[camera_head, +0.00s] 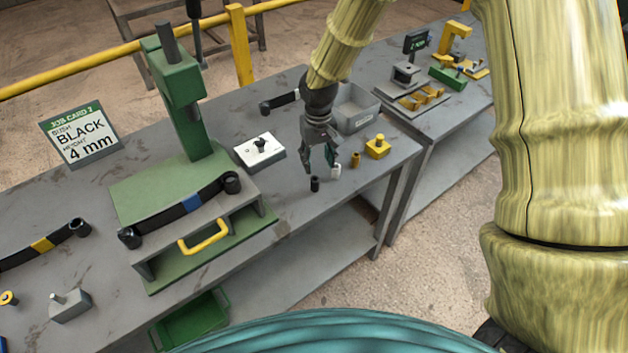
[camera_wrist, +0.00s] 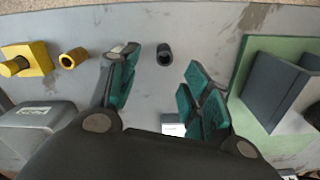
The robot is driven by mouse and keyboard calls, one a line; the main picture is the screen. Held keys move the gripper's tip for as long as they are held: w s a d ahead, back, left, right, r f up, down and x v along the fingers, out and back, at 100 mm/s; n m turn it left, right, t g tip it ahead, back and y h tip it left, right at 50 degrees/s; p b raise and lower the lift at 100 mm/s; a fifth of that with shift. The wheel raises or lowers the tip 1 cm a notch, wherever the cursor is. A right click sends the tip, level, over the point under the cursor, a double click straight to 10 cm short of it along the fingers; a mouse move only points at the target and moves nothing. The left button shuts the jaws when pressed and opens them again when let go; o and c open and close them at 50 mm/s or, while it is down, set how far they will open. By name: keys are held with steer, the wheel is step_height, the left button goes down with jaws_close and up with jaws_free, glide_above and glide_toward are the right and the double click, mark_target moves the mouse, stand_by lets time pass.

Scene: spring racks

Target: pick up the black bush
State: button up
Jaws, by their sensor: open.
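The black bush (camera_head: 315,184) is a small dark cylinder standing upright on the grey bench near its front edge. In the wrist view the black bush (camera_wrist: 165,54) lies ahead of the gap between my fingers, apart from both. My gripper (camera_head: 319,166) is pointed down just behind the bush, its fingers spread and empty. In the wrist view my gripper (camera_wrist: 162,82) shows its green pads apart. A white bush (camera_head: 336,171) stands close beside one finger and is partly hidden. A brass-yellow bush (camera_head: 355,160) stands further right, also in the wrist view (camera_wrist: 73,58).
A yellow block with a peg (camera_head: 377,146) and a grey bin (camera_head: 357,112) stand to the right and behind. A white box with a black knob (camera_head: 259,151) and a green press (camera_head: 182,110) stand left. A job card (camera_head: 82,137) reads bush black, height 4 mm.

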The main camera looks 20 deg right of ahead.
mark_target(315, 180)
steer(key=shift+f+p, duration=0.45)
steer(key=shift+f, duration=1.4)
steer(key=shift+w+a+f+p, duration=0.1)
steer(key=shift+a+f+p, duration=0.05)
steer(key=shift+f+p, duration=0.4)
steer(key=shift+w+a+f+p, duration=0.15)
steer(key=shift+f+p, duration=0.25)
steer(key=shift+f, duration=0.25)
steer(key=shift+f+p, duration=0.5)
steer(key=shift+f, duration=0.95)
steer(key=c, duration=0.9)
